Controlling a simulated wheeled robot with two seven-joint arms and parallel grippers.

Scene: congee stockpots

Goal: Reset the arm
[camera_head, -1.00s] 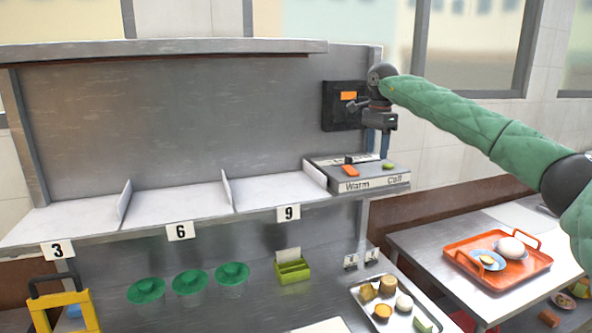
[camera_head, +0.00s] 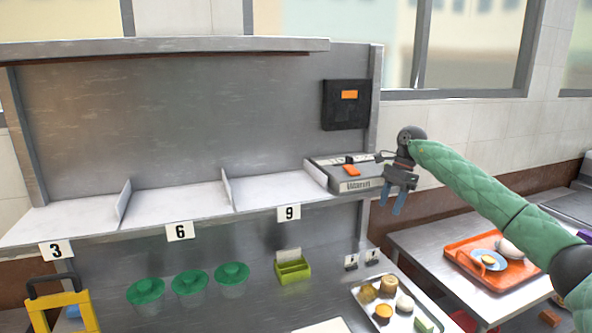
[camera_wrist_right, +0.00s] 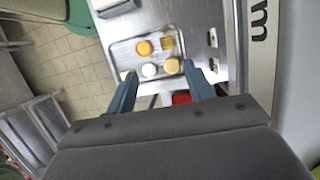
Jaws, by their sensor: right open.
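My right gripper (camera_head: 391,199) is open and empty, at the right end of the shelf, beside the Warm/Call box (camera_head: 358,185). Its blue fingers point downward, apart from the box, and its wrist hides the box's right part. In the right wrist view the two fingers (camera_wrist_right: 160,97) are spread, with a metal tray of food (camera_wrist_right: 148,48) seen below and beyond them. My right arm, in a green quilted sleeve, comes in from the right. My left gripper is not in view.
The metal shelf (camera_head: 75,219) has bays labelled 3, 6 and 9. Below it stand several green-lidded cups (camera_head: 190,283), a green box (camera_head: 292,270) and the food tray, also in the head view (camera_head: 376,325). An orange tray (camera_head: 509,279) lies on the right table.

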